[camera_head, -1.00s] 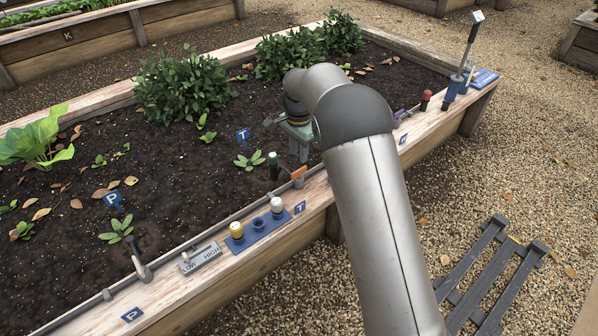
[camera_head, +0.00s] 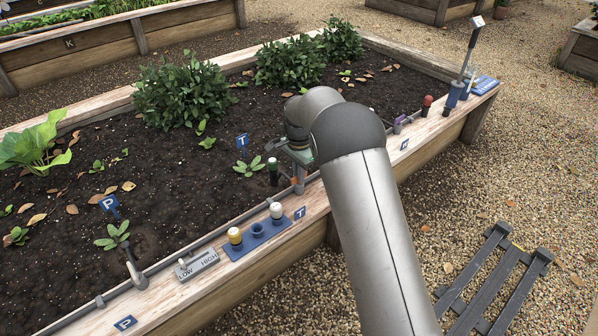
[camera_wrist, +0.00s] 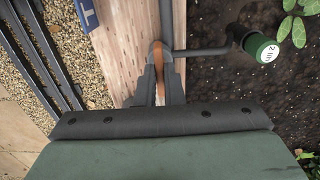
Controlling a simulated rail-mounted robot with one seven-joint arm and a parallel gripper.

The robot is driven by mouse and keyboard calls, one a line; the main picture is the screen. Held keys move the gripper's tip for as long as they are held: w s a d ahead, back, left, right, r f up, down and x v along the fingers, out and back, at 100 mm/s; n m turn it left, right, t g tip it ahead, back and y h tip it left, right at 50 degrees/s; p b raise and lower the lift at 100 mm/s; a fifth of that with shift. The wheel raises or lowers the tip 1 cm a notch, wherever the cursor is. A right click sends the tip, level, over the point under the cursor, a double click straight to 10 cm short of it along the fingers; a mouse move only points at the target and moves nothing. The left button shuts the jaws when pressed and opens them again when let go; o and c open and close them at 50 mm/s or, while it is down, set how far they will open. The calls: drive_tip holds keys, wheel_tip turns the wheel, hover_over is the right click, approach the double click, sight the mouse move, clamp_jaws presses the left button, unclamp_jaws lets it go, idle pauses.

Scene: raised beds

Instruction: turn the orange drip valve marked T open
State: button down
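The orange drip valve's handle (camera_head: 294,181) shows as a small patch on the near edge of the raised bed, partly hidden by my gripper. A blue T plate (camera_head: 299,213) is on the board beside it, and it also shows in the wrist view (camera_wrist: 88,12). In the wrist view the orange handle (camera_wrist: 157,62) stands on edge, roughly in line with the board and grey pipe. My gripper's two dark fingers (camera_wrist: 159,88) are on either side of it, close together, with the handle filling the narrow gap. My wrist hides the handle's far end.
A green-capped post (camera_head: 273,168) stands in the soil close to my gripper; its cap shows in the wrist view (camera_wrist: 263,48). A blue holder (camera_head: 257,243) with yellow and white knobs and a LOW/HIGH switch (camera_head: 198,263) sit left along the board. A slatted rack (camera_head: 490,285) lies on the gravel.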

drive_tip(key=shift+r+n+p, duration=0.15)
drive_tip(key=shift+n+p, duration=0.15)
drive_tip(key=shift+p, duration=0.15)
drive_tip(key=n+p, duration=0.2)
drive_tip(key=p, duration=0.1)
drive_tip(key=shift+r+n, duration=0.1)
drive_tip(key=shift+n, duration=0.3)
drive_tip(key=n+p, duration=0.4)
drive_tip(key=n, duration=0.2)
drive_tip(key=n+p, duration=0.1)
drive_tip(key=n, duration=0.3)
drive_tip(key=shift+f+n+p, duration=0.2)
drive_tip(key=shift+n+p, duration=0.7)
drive_tip(key=shift+n, duration=1.4)
drive_tip(key=shift+f, duration=0.1)
drive_tip(key=c, duration=1.5)
unclamp_jaws()
drive_tip(key=shift+c, duration=0.2)
